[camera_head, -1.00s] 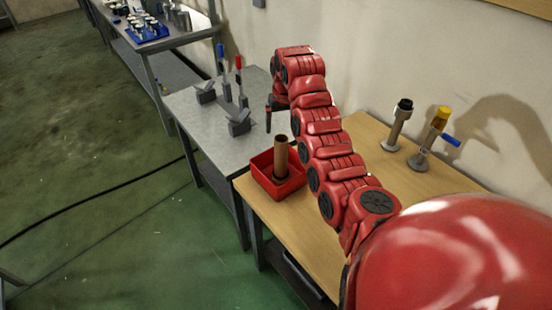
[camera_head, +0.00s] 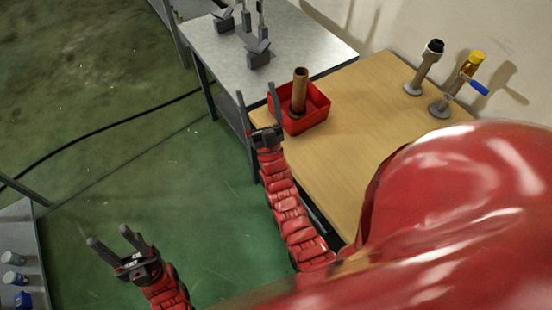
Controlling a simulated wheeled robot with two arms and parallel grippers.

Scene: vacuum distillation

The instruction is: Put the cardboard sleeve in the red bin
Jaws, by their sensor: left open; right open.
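The cardboard sleeve (camera_head: 299,90), a brown tube, stands roughly upright inside the red bin (camera_head: 312,124) and rises above its rim. The bin is at the left end of the wooden table. My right gripper (camera_head: 256,92) is open and empty, just left of the bin in the picture and apart from the sleeve. My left gripper (camera_head: 109,236) is open and empty over the green floor at the lower left.
A grey metal table (camera_head: 300,45) adjoins the wooden table (camera_head: 362,135) and carries grey clamp-like fixtures (camera_head: 258,54). Two stands, one black-topped (camera_head: 424,66) and one yellow-topped (camera_head: 460,82), are at the back right. A shelf with small items (camera_head: 14,258) is at the lower left.

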